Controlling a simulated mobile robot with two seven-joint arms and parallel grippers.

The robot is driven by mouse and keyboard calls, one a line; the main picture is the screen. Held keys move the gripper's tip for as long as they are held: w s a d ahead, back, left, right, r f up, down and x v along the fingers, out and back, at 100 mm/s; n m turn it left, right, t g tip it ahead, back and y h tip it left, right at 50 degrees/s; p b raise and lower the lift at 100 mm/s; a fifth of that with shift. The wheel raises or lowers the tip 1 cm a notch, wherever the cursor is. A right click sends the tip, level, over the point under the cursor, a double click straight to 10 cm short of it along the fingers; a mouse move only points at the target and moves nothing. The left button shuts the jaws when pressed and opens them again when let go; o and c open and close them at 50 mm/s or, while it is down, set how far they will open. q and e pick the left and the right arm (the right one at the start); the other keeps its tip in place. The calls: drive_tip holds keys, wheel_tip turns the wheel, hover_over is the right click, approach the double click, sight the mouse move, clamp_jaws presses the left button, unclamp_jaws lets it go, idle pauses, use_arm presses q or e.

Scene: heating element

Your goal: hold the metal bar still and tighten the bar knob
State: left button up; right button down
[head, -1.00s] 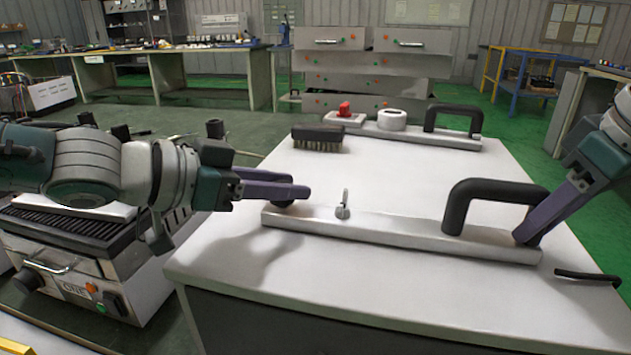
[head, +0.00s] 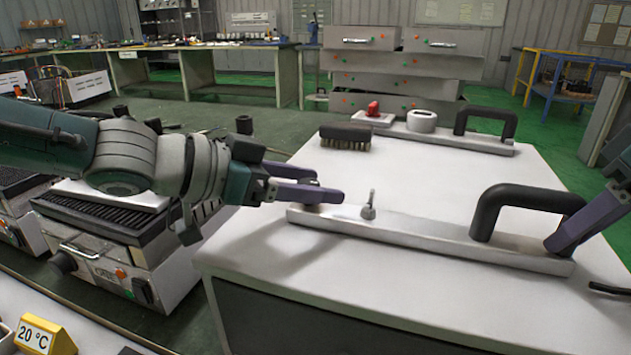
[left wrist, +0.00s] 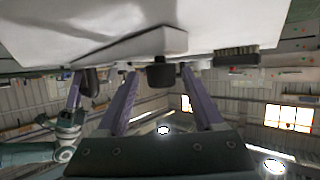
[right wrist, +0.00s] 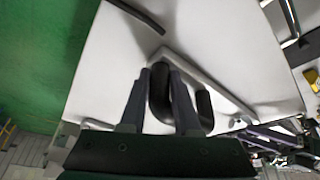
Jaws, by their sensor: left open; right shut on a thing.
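The metal bar (head: 400,232) lies on the white table with a black arched handle (head: 530,197) at its right end. A small silver upright lever (head: 368,207) stands on it left of the middle. My left gripper (head: 326,189) is open at the bar's left end. In the left wrist view, a round black knob (left wrist: 160,73) at the end of the bar (left wrist: 140,45) shows between the open fingers; contact cannot be told. My right gripper (head: 556,242) is shut on the handle, which shows between its fingers in the right wrist view (right wrist: 159,98).
A brush (head: 345,138) and another bar with a handle (head: 450,136) are at the back of the table (head: 290,270). A dark curved rod (right wrist: 138,15) lies near the bar. Grill-like heaters (head: 110,250) stand left. The table's middle is clear.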

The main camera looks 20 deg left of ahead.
use_arm(q)
drive_tip(key=v, duration=1.2)
drive_tip(key=shift+s+d, duration=0.1)
use_arm(e)
drive_tip(key=c, duration=0.6)
unclamp_jaws()
drive_tip(key=shift+o, duration=0.2)
drive_tip(key=shift+d, duration=0.1)
